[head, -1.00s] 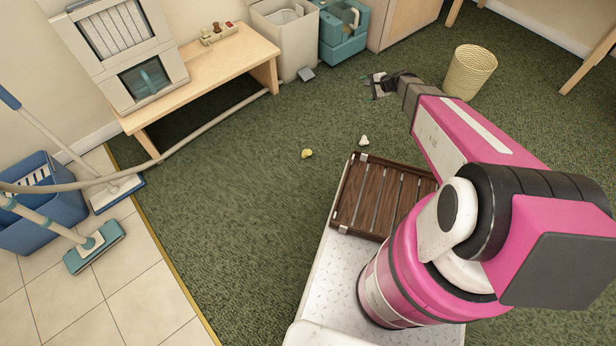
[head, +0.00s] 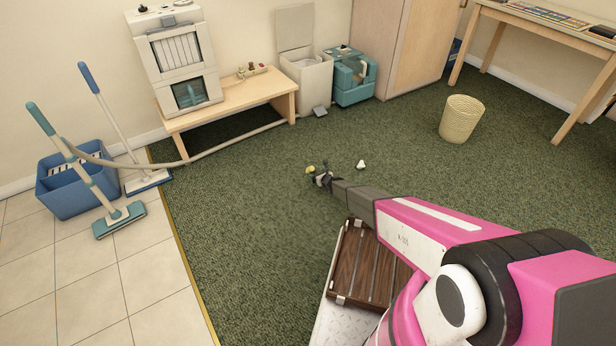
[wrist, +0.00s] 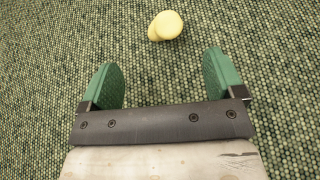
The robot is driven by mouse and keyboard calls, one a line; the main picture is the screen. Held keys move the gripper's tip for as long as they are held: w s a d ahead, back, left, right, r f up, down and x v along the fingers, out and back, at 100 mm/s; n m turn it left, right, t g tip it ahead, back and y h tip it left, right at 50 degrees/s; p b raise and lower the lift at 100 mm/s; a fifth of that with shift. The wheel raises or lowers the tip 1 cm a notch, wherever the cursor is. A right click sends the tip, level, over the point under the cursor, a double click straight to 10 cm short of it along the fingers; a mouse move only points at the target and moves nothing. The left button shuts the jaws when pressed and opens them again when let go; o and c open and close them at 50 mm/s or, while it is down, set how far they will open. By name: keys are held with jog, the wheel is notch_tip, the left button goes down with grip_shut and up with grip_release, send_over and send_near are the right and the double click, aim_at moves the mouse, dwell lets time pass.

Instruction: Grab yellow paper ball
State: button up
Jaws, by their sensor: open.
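The yellow paper ball (head: 310,170) lies on the green carpet, just beyond my gripper (head: 319,176) in the head view. The fingers do not touch the ball. In the head view the gripper is small and close to the ball.
A white paper ball (head: 361,164) lies on the carpet to the right. A woven wastebasket (head: 461,119) stands farther right. A slatted wooden rack (head: 372,268) is on my base. A hose (head: 215,151) runs along the floor by the bench (head: 232,102). Carpet around the ball is clear.

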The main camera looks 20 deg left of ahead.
aim_at(312, 170)
jog(key=x, duration=0.5)
jog(key=shift+w+a+f, duration=0.1)
jog(key=shift+x, duration=2.6)
jog(key=shift+w, duration=0.1)
jog(key=c, duration=0.9)
